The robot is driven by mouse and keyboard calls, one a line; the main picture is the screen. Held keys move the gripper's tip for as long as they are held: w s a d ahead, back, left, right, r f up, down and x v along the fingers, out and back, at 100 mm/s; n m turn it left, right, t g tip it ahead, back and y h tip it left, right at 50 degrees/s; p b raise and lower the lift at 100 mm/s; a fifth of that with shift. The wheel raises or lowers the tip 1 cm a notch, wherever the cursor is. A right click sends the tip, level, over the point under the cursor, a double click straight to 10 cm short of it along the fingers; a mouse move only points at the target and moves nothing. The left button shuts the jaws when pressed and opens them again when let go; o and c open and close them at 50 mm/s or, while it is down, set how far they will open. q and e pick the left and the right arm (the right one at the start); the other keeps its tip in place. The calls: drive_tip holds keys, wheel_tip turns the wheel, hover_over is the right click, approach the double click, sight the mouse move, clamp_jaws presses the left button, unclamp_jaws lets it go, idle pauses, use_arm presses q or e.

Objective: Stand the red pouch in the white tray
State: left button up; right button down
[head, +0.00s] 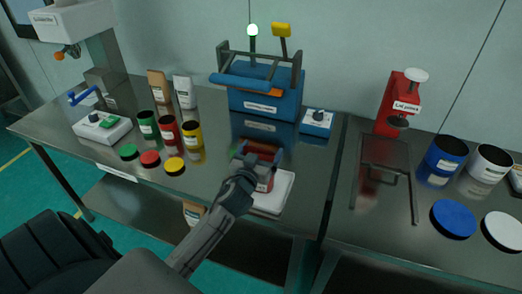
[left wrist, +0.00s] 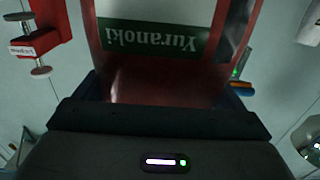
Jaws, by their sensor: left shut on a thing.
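The red pouch (head: 265,184) is in the grip of my left gripper (head: 252,164), upright or nearly so. It stands in front of and over the back left part of the white tray (head: 276,200); I cannot tell whether its bottom touches the tray. In the left wrist view the pouch (left wrist: 165,75) fills the upper middle, its green and white label upside down. The dark gripper body (left wrist: 160,115) lies across the lower part of that view. My gripper and forearm hide part of the pouch and tray. My right gripper is not in view.
A blue sieve machine (head: 262,100) stands behind the tray. Green, red and yellow cans (head: 168,130) with lids are to the left. A red press (head: 398,105) and a metal frame (head: 382,180) are to the right. The bench between cans and tray is clear.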

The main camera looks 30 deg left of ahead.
use_arm(q)
drive_tip(key=o, duration=0.9)
drive_tip(key=shift+f, duration=0.1)
drive_tip(key=shift+o, duration=0.8)
drive_tip(key=shift+r, duration=0.25)
drive_tip(key=b+v, duration=0.4)
drive_tip(key=v, duration=0.8)
